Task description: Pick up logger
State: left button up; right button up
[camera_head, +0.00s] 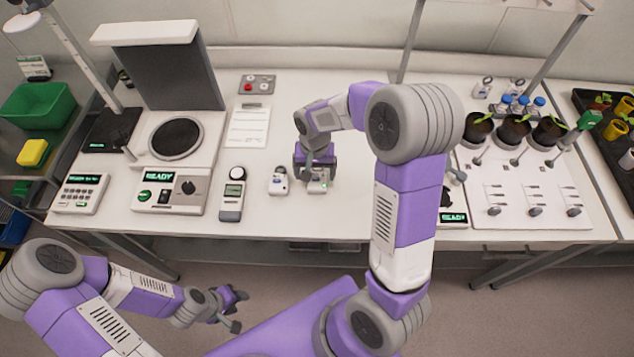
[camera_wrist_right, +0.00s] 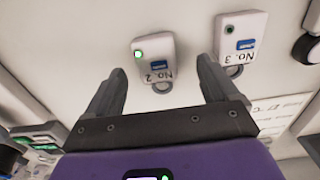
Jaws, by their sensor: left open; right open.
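Two small white loggers lie on the bench. Logger No. 2 (camera_wrist_right: 152,48) has a green light, a blue label and a ring at one end; in the head view it (camera_head: 318,187) is partly hidden under my right gripper. Logger No. 3 (camera_wrist_right: 241,32) is beside it, to the left in the head view (camera_head: 278,183). My right gripper (camera_wrist_right: 158,75) is open and empty, pointing down, with logger No. 2 showing between its fingertips; I cannot tell whether they touch it. My left gripper (camera_head: 239,310) is open and empty, in front of the bench, below its edge.
A handheld meter (camera_head: 232,196) lies left of logger No. 3. A paper sheet (camera_head: 248,128) and a red-button box (camera_head: 257,84) are behind. A balance reading READY (camera_head: 168,192) stands left. Plant pots (camera_head: 514,132) and a white panel (camera_head: 530,190) are right, partly behind my right arm.

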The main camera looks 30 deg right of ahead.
aim_at(317, 180)
jog(key=f, duration=0.3)
jog(key=f+b, duration=0.1)
jog(key=shift+s+d+f, duration=0.1)
jog(key=shift+d+f, duration=0.2)
jog(key=shift+f, duration=0.05)
jog(key=c, duration=1.2)
